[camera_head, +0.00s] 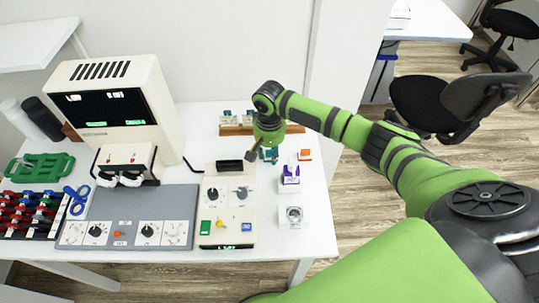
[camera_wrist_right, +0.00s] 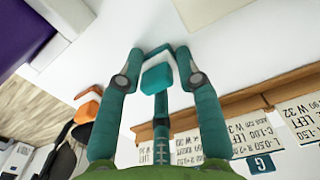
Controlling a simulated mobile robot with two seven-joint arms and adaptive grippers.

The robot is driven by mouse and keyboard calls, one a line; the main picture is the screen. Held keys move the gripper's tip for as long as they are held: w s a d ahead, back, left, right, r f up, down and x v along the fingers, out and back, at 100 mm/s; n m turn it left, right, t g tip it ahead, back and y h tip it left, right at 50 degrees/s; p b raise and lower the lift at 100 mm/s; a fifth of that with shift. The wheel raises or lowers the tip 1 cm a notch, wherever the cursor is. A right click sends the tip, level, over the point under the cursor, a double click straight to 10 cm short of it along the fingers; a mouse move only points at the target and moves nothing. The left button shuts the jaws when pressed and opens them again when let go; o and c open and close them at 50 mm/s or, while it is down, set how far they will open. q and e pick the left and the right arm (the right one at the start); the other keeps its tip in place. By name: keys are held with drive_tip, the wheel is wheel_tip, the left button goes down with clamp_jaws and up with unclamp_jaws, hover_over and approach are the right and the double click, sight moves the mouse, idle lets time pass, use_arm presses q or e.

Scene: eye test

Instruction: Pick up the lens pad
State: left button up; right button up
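My right gripper (camera_head: 268,154) is low over the white table, between the wooden card rack and the purple holder. In the right wrist view its two teal fingers (camera_wrist_right: 160,52) stand apart, with white tabletop showing between them. A bright teal block (camera_wrist_right: 157,77) shows between the fingers, with bare white on both sides. I cannot tell whether it is the lens pad or a part of the gripper. A small orange piece (camera_head: 305,155) lies right of the gripper; it also shows in the wrist view (camera_wrist_right: 88,92). My left gripper is not in view.
The wooden rack (camera_head: 235,129) with lettered cards stands behind the gripper. The purple holder (camera_head: 290,175) and a small white device (camera_head: 293,215) are in front. A control panel (camera_head: 228,210) and a tall cream machine (camera_head: 112,98) are to the left. Bare table lies at the right edge.

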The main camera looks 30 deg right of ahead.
idle(0.3)
drive_tip(key=shift+r, duration=0.55)
wheel_tip(320, 180, up, 3)
drive_tip(key=shift+w+f+b, duration=0.1)
drive_tip(key=shift+f+b, duration=0.1)
drive_tip(key=shift+b, duration=0.2)
drive_tip(key=s+d+r+b, duration=0.1)
drive_tip(key=s+d+r, duration=0.6)
drive_tip(key=s+d, duration=0.1)
drive_tip(key=shift+d+r, duration=0.15)
drive_tip(key=shift+d, duration=0.25)
drive_tip(key=shift+a, duration=0.1)
drive_tip(key=shift+c, duration=0.9)
